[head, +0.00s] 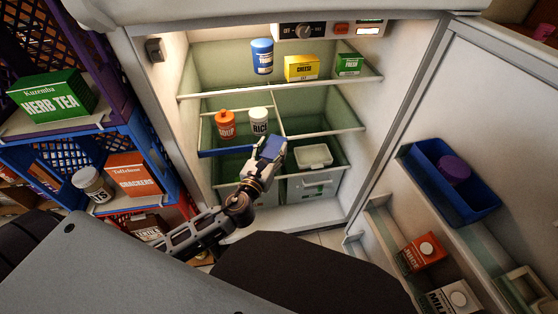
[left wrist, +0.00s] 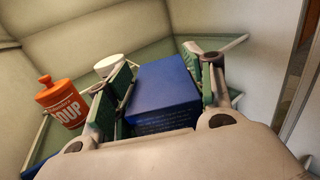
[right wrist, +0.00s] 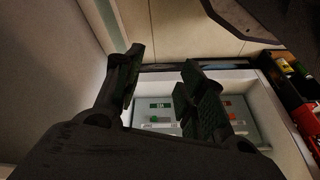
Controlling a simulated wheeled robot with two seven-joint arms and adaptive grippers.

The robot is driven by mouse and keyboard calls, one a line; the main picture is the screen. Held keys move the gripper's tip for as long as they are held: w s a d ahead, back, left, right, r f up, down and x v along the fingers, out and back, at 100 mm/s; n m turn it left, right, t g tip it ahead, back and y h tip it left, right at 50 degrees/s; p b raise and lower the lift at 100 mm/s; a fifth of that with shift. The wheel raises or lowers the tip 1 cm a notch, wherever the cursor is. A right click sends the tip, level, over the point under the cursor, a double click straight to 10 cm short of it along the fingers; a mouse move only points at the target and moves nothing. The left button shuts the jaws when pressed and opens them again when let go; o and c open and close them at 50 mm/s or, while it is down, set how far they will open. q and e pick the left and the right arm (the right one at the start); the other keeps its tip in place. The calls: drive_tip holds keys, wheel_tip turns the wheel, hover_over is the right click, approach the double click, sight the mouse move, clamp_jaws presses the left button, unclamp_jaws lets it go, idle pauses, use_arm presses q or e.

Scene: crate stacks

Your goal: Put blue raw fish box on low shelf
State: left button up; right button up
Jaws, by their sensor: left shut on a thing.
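The blue box (head: 271,148) is held in the open fridge, in front of the shelf with the soup and rice. My left gripper (head: 264,160) is shut on it. In the left wrist view the blue box (left wrist: 165,90) sits between the two fingers; its label is too small to read. The low shelf (head: 335,167), with a white container (head: 313,155) on its right side, lies below and behind the gripper. My arm partly hides its left part. My right gripper (right wrist: 163,62) is open and empty in the right wrist view.
An orange soup jar (head: 225,124) and a white rice jar (head: 258,121) stand on the middle shelf. A blue can (head: 262,56), cheese box (head: 301,68) and green box (head: 349,64) stand above. The open door (head: 470,120) is at right, stacked crates (head: 100,160) at left.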

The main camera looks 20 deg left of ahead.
use_arm(q)
wheel_tip(320, 180, down, 2)
drive_tip(key=shift+f+b, duration=0.1)
drive_tip(key=shift+b, duration=0.7)
drive_tip(key=s+a+f+n+g+y+b, duration=0.1)
drive_tip(key=a+f+n+y+b, duration=0.1)
drive_tip(key=a+f, duration=0.4)
drive_tip(key=s+a+f+n+g+y+b, duration=0.1)
drive_tip(key=a+f+n+y+b, duration=0.2)
drive_tip(key=f, duration=1.2)
drive_tip(key=a+y, duration=0.2)
drive_tip(key=y, duration=0.1)
drive_tip(key=shift+s+a+b, duration=0.35)
drive_tip(key=shift+s+b, duration=0.05)
use_arm(e)
drive_tip(key=shift+t+y, duration=0.3)
drive_tip(key=r, duration=0.3)
drive_tip(key=a+r, duration=0.1)
drive_tip(key=r, duration=0.1)
use_arm(q)
drive_tip(key=shift+f, duration=0.1)
use_arm(e)
drive_tip(key=shift+w, duration=0.1)
